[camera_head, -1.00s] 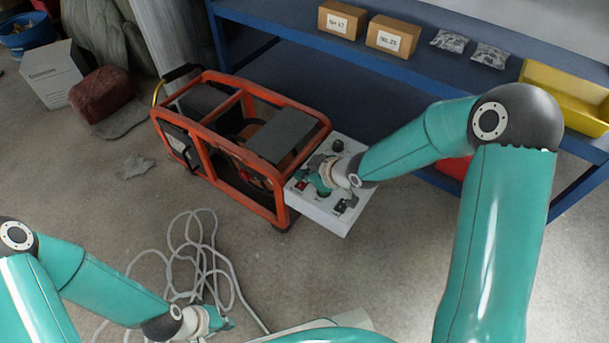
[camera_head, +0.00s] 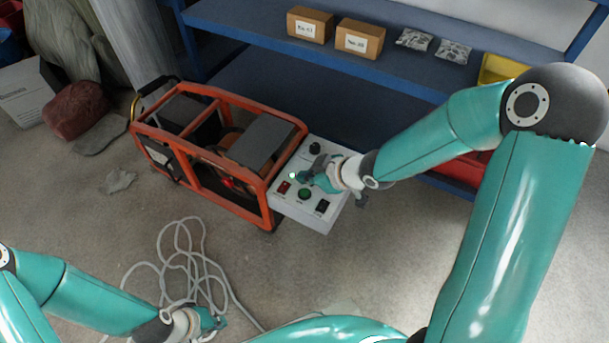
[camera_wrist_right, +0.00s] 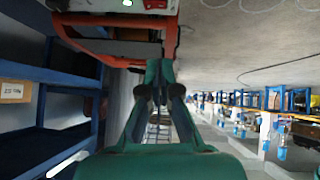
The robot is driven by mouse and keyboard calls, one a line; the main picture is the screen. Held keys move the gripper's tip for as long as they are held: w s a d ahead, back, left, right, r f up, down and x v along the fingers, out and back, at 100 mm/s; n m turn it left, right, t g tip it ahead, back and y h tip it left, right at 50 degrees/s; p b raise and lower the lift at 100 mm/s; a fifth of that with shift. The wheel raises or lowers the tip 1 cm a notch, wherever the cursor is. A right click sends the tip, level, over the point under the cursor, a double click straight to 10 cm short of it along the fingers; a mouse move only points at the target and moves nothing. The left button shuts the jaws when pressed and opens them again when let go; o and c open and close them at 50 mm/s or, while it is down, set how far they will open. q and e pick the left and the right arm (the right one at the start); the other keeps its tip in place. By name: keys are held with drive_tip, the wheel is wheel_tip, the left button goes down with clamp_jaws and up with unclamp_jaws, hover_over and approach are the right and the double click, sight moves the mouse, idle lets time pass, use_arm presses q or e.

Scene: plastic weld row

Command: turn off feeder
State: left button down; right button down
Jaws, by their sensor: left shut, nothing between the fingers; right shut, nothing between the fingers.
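An orange-framed machine (camera_head: 190,172) stands on the floor with a white control box (camera_head: 283,208) at its right end. The box top carries a red switch (camera_head: 284,187), a green button (camera_head: 305,194), a black switch (camera_head: 322,206), a black knob (camera_head: 315,147) and a small lit green lamp (camera_head: 292,175). No label tells me which control is the feeder's. My right gripper (camera_head: 304,177) is shut and empty over the box, close to the lamp; contact cannot be told. It also shows in the right wrist view (camera_wrist_right: 158,68). My left gripper (camera_head: 217,321) is shut and empty, low near the floor cable.
A blue shelf (camera_head: 237,28) behind holds cardboard boxes (camera_head: 359,40), clear bags (camera_head: 453,51) and a yellow bin (camera_head: 499,68). A grey cable (camera_head: 185,262) lies coiled on the floor. Free floor (camera_head: 400,260) lies right of the box.

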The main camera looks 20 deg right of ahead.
drive_tip(key=w+d+p, duration=0.1)
drive_tip(key=p, duration=0.9)
drive_tip(key=shift+d+r, duration=0.1)
drive_tip(key=shift+r, duration=0.05)
